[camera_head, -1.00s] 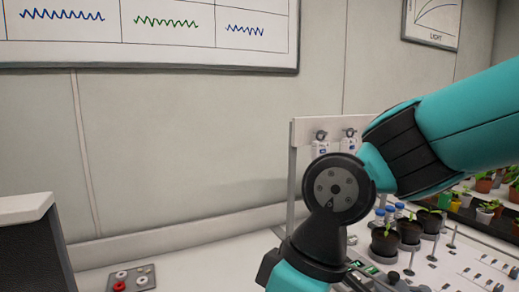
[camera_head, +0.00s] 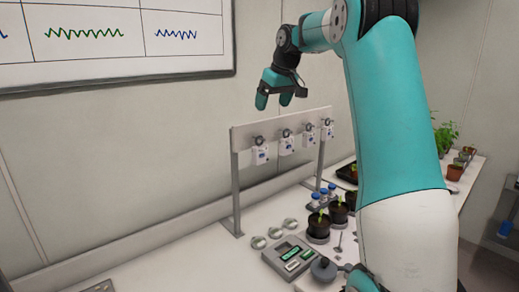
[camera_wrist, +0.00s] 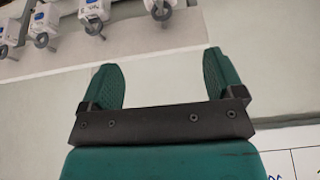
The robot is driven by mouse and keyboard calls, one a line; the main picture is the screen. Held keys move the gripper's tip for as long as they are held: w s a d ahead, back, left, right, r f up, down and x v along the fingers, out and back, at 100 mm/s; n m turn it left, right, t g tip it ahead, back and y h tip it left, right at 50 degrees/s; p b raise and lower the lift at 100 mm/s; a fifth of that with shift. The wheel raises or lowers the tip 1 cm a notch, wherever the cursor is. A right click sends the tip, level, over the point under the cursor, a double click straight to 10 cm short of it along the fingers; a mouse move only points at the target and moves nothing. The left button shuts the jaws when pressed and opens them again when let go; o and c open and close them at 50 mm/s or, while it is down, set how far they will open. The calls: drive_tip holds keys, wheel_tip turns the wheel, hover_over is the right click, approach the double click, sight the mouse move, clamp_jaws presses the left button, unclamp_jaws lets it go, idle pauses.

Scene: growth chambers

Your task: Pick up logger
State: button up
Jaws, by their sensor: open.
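Several small white tag-like devices with grey rings, which look like the loggers, hang in a row on the rack's crossbar. The leftmost logger (camera_head: 260,154) and the rightmost logger (camera_head: 327,131) are clear in the head view. In the wrist view, loggers line the upper left edge, one of them near the top middle (camera_wrist: 95,9). My gripper (camera_head: 273,101) is above the rack's crossbar, fingers pointing down in the head view. In the wrist view my gripper (camera_wrist: 163,62) has its two green fingers wide apart, with nothing between them.
The rack (camera_head: 236,190) stands on a white bench. A framed chart (camera_head: 110,40) hangs on the wall.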

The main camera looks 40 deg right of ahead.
sight(261, 138)
drive_tip(key=p+x, duration=0.2)
drive_tip(key=x, duration=0.8)
drive_tip(key=shift+f+p, duration=0.25)
drive_tip(key=shift+p, duration=0.15)
drive_tip(key=shift+p+x, duration=1.6)
drive_tip(key=shift+x, duration=1.05)
drive_tip(key=c, duration=1)
